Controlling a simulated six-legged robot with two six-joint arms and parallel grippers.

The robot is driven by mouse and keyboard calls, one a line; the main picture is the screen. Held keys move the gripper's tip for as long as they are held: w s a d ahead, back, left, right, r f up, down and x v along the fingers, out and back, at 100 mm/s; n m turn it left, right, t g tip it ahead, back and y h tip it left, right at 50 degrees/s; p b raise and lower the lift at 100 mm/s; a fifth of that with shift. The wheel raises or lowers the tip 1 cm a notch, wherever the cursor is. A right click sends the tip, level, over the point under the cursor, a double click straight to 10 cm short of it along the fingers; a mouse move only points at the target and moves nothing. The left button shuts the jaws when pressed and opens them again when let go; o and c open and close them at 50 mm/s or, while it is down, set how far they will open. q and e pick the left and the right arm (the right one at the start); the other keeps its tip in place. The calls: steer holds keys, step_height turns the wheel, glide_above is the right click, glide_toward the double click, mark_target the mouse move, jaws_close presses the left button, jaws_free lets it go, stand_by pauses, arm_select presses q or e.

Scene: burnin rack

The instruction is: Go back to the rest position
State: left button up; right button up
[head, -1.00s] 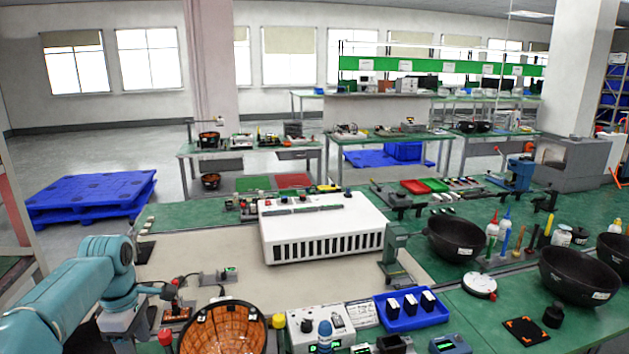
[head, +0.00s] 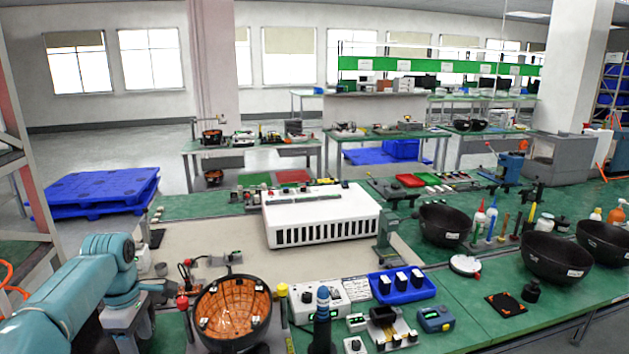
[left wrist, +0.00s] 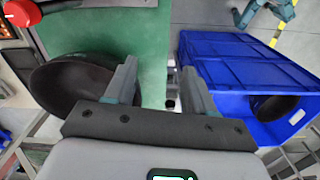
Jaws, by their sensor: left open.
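My left arm reaches in from the lower left of the head view, with its hand end low at the picture's edge. In the left wrist view my left gripper (left wrist: 160,68) is open, its two grey fingers wide apart with nothing between them. A dark bowl (left wrist: 75,85) lies to the left of the fingers, and a blue crate (left wrist: 235,70) is to the right. My right gripper is in neither view.
A black bowl with an orange-brown inside (head: 232,318) stands at the bench's near edge. A white vented box (head: 322,220) sits mid-bench. A blue tray (head: 402,287) and several black bowls (head: 444,226) are to the right. Blue pallets (head: 100,192) lie on the floor.

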arm_select(q)
steer(key=s+d+f+m+g+h, duration=0.1)
steer(key=s+d+f+m, duration=0.1)
steer(key=s+d+f, duration=0.35)
steer(key=s+d+f+m+g, duration=0.1)
steer(key=s+d+f+g, duration=0.1)
steer(key=f, duration=0.7)
steer(key=s+d+f+m+g+h, duration=0.15)
steer(key=s+d+f, duration=0.25)
steer(key=f, duration=0.4)
steer(key=s+d+f+m+t, duration=0.1)
steer(key=s+d+f+m, duration=0.2)
steer(key=s, duration=0.3)
steer(key=s+d+f+m+t+h, duration=0.1)
steer(key=s+d+f+m+t, duration=0.1)
steer(key=s+d+f+m, duration=0.1)
steer(key=s+d+f+m+t, duration=0.2)
steer(key=s+d+m, duration=0.3)
steer(key=s, duration=0.3)
steer(key=shift+s+d+f+m, duration=0.35)
steer(key=shift+f+m, duration=0.2)
steer(key=shift+f, duration=0.35)
steer(key=shift+h, duration=0.25)
